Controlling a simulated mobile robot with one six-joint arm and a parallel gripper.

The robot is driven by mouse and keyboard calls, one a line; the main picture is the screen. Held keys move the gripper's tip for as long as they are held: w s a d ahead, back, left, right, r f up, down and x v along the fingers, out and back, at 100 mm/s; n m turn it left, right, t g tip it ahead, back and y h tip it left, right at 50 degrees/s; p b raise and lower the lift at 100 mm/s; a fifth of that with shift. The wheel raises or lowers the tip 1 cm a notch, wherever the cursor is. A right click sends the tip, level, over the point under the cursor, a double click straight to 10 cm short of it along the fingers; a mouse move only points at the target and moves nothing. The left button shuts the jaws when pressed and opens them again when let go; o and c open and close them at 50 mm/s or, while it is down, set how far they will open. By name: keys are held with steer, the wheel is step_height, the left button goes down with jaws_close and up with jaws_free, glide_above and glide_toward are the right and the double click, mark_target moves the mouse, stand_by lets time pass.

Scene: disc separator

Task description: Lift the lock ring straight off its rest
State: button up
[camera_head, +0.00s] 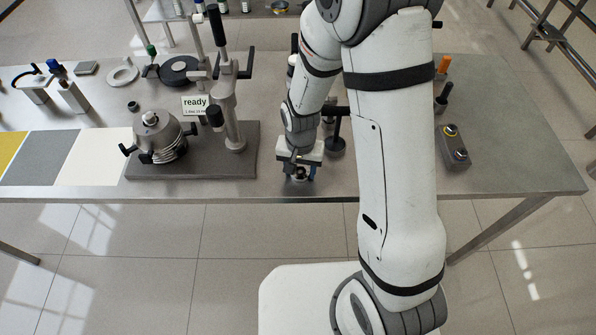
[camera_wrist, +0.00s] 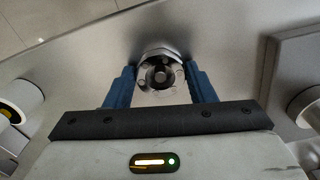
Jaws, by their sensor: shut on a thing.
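My gripper (camera_head: 299,174) points down over the front part of the steel table, to the right of the dark base plate. In the wrist view its two blue fingers stand on either side of a round silvery metal part, which I take for the lock ring (camera_wrist: 160,58). The gripper is shut on it. The ring has a dark opening with a lighter round centre and small round marks about it. Its rest cannot be made out beneath it, and I cannot tell whether the ring touches anything below. In the head view the ring is mostly hidden by my gripper.
A metal bowl assembly (camera_head: 160,142) and a column stand on the base plate (camera_head: 243,166), left of my gripper. A "ready" sign (camera_head: 195,105) is there. A button box (camera_head: 454,148) lies to the right. A dark round-footed stand (camera_head: 335,147) is close behind my gripper.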

mark_target(300, 172)
steer(key=c, duration=0.5)
steer(key=shift+o, duration=0.2)
steer(key=shift+r+p, duration=2.4)
steer(key=shift+r, duration=1.15)
steer(key=shift+f, duration=0.1)
